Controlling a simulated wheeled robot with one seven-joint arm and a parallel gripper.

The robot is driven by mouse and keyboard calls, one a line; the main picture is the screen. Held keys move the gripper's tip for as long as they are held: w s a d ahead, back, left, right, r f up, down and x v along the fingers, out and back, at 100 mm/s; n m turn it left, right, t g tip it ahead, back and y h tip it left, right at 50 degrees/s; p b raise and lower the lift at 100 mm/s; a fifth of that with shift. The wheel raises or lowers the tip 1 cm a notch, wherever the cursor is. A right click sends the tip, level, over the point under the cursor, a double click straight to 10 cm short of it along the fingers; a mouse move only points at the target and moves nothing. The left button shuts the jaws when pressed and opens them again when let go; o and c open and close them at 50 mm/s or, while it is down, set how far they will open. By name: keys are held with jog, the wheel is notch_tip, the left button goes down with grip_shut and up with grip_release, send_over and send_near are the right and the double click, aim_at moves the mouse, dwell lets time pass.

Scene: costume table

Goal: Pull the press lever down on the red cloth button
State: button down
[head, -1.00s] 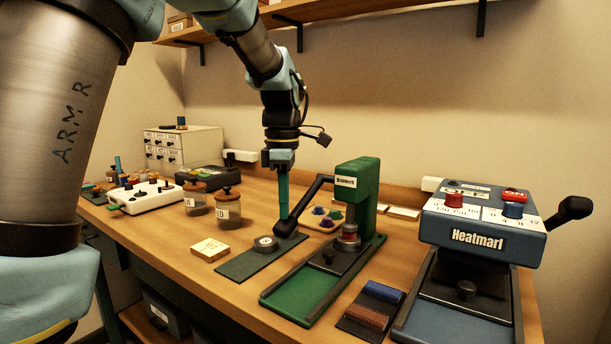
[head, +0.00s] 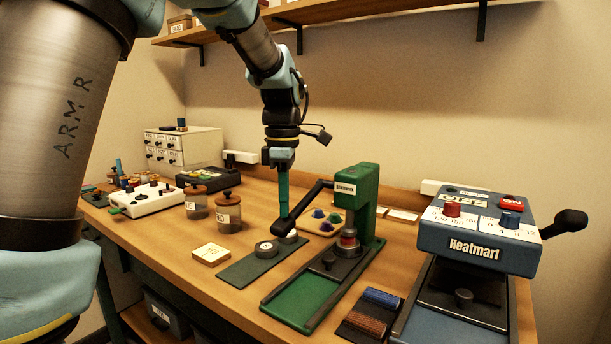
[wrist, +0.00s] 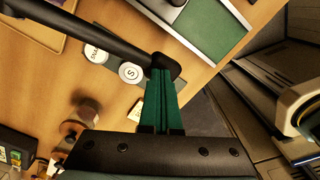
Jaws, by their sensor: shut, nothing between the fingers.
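The green press (head: 358,205) stands mid-right on the table, with a red cloth button (head: 348,238) under its ram. Its black lever (head: 307,202) slopes down left to a knob (head: 281,227). My gripper (head: 283,214) points straight down, its green fingers shut with nothing between them. The fingertips are at the top of the knob; whether they touch it I cannot tell. In the wrist view the shut fingers (wrist: 164,82) meet the knob (wrist: 167,66) closely, and the lever (wrist: 80,33) runs off to the upper left.
A dark mat (head: 247,269) with two round dies lies left of the press. A blue Heatmarl machine (head: 475,238) stands right, with colored rolls (head: 370,315) between. Jars (head: 228,212) and a white control box (head: 150,197) stand left. A shelf (head: 380,20) is above.

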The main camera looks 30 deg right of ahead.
notch_tip(320, 180, up, 12)
jog(key=p, duration=1)
jog(key=shift+a, duration=0.1)
